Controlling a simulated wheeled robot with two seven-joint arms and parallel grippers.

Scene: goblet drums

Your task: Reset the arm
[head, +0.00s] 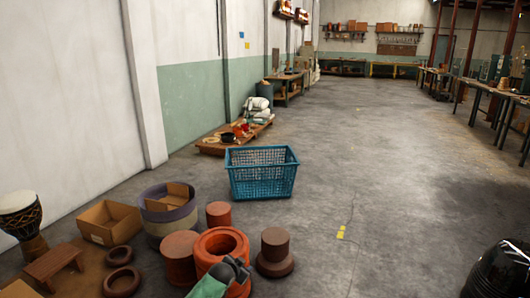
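My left gripper (232,268) shows at the bottom of the head view, at the end of a green arm link. It is in front of an orange-red ring-topped clay piece (222,242) and covers its lower part. Whether it touches the clay piece is unclear. Its fingers are too small and dark to tell open from shut, and I see nothing clearly held in it. My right gripper is not in view. A goblet drum (20,222) with a pale head stands at the far left by the wall.
A blue basket (262,174) stands on the floor beyond the clay pieces. A cardboard box (108,222), a round tub (170,212) and a low wooden stool (54,263) are at left. A glossy black object (502,270) is at lower right. The middle floor is clear.

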